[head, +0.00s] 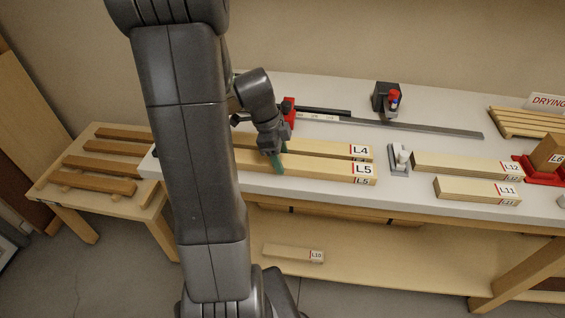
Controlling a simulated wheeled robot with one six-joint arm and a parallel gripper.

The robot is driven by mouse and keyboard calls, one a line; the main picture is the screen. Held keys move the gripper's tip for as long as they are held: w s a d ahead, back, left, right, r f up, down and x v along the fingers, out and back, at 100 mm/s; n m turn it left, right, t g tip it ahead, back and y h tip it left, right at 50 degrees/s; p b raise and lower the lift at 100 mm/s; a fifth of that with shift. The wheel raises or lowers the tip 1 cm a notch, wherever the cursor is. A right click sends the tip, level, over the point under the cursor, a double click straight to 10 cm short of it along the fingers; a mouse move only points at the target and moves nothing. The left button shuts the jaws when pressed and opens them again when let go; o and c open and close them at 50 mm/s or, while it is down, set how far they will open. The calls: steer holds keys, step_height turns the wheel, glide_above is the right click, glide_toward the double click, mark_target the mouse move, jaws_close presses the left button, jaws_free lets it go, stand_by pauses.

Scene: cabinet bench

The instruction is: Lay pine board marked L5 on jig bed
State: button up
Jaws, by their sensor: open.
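The pine board marked L5 (325,172) lies flat on the white bench top, near its front edge, with its label at the right end. Its left part is hidden behind my arm. The board marked L4 (335,149) lies just behind it, roughly parallel. My gripper (278,163) points down at L5, with green fingertips at the board's left visible part. It is open; whether the fingers touch the board I cannot tell. I cannot make out for certain which surface is the jig bed.
Boards L12 (465,165) and L11 (478,190) lie to the right, past a grey toggle clamp (399,160). A long metal bar (410,127) lies behind. Block L6 sits in a red holder (545,172). Board L10 (293,253) lies on the lower shelf. A low table (75,190) holds brown boards.

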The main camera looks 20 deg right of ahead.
steer(key=shift+f, duration=0.25)
steer(key=c, duration=0.9)
steer(key=shift+r, duration=0.15)
steer(key=shift+c, duration=0.6)
